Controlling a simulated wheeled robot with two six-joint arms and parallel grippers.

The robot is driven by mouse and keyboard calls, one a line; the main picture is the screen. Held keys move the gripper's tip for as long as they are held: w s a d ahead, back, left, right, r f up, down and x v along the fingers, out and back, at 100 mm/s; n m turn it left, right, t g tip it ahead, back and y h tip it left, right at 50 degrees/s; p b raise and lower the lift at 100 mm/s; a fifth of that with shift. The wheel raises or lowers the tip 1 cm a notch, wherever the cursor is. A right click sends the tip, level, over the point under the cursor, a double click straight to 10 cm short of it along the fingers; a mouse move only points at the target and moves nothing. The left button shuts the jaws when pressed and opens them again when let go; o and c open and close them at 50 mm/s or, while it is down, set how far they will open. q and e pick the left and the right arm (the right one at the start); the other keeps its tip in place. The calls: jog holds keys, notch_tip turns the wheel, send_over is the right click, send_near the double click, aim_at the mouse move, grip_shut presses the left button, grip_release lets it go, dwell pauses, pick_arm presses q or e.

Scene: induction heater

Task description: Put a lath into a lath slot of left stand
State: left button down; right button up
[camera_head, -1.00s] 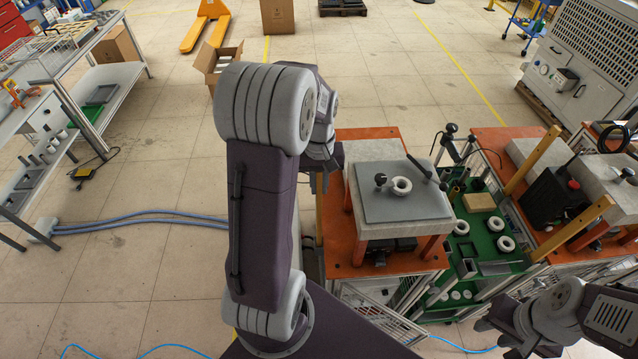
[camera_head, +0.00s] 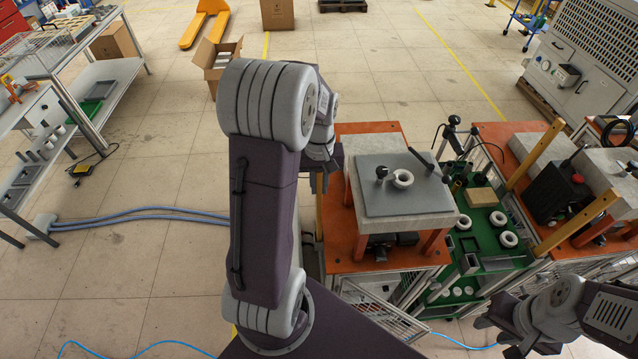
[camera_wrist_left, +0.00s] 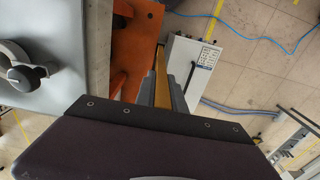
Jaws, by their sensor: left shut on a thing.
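My left gripper (camera_wrist_left: 170,88) is shut on a yellow wooden lath (camera_wrist_left: 161,80), seen between its fingers in the left wrist view. In the head view my own arm mostly hides this gripper, and part of the lath (camera_head: 320,215) shows at the left edge of the left stand (camera_head: 345,255). The left stand has an orange top, with a stone block and grey plate raised on it. I cannot tell whether the lath is in a slot; no slot shows clearly. My right gripper (camera_head: 492,337) is at the lower right, away from the left stand; its jaw gap is unclear.
Two more laths (camera_head: 533,158) lean at the right stand (camera_head: 490,135). A green rack with white rings (camera_head: 465,222) stands between the stands. The raised grey plate (camera_head: 400,195) is close beside my left gripper. Floor left of the left stand is mostly clear, with blue hoses.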

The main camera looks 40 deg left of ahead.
pick_arm(q)
jog(key=shift+f, duration=0.3)
jog(key=c, duration=1.3)
grip_release()
notch_tip(320, 180, up, 9)
jog(key=shift+r+b, duration=0.15)
jog(key=shift+b, duration=0.25)
